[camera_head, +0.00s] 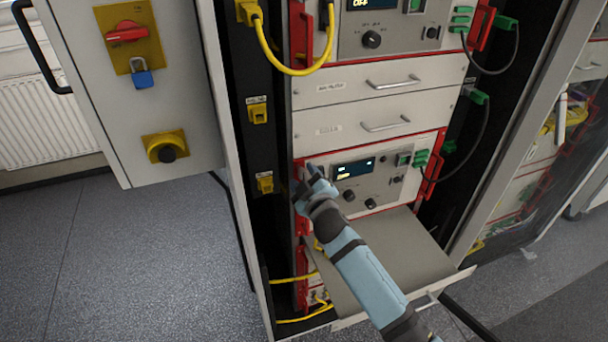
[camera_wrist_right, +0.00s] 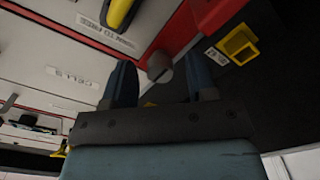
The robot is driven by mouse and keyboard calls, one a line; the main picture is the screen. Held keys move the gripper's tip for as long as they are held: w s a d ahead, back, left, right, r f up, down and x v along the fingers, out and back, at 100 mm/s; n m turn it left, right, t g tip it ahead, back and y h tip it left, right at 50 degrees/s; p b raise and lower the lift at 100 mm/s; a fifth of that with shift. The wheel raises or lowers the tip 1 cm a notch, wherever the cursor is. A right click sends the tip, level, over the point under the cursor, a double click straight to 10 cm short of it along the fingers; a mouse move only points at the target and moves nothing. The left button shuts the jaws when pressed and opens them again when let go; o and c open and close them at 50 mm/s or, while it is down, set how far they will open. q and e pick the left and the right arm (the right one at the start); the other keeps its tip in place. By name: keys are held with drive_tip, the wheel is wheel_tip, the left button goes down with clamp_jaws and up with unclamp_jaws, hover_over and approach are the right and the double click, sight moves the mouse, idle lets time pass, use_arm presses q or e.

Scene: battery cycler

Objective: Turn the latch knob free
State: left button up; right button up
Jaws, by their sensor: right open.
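The latch knob (camera_wrist_right: 159,67) is a small round grey knob on the red frame edge in the right wrist view. My right gripper (camera_head: 309,182) is at the left edge of the lower red-framed instrument in the head view. In the right wrist view its two dark fingers stand apart, one on each side of the knob in the picture, with gaps to both. I cannot tell how deep the knob sits between them. In the head view the gripper hides the knob. My left gripper is not in view.
A grey shelf (camera_head: 400,252) sticks out below the lower instrument (camera_head: 368,178). Yellow sockets (camera_head: 265,183) line the dark post at left. A yellow cable (camera_head: 282,66) hangs above. A panel with a red switch and blue padlock (camera_head: 142,78) stands at left.

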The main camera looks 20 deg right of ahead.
drive_tip(key=shift+w, duration=0.5)
drive_tip(key=c, duration=0.9)
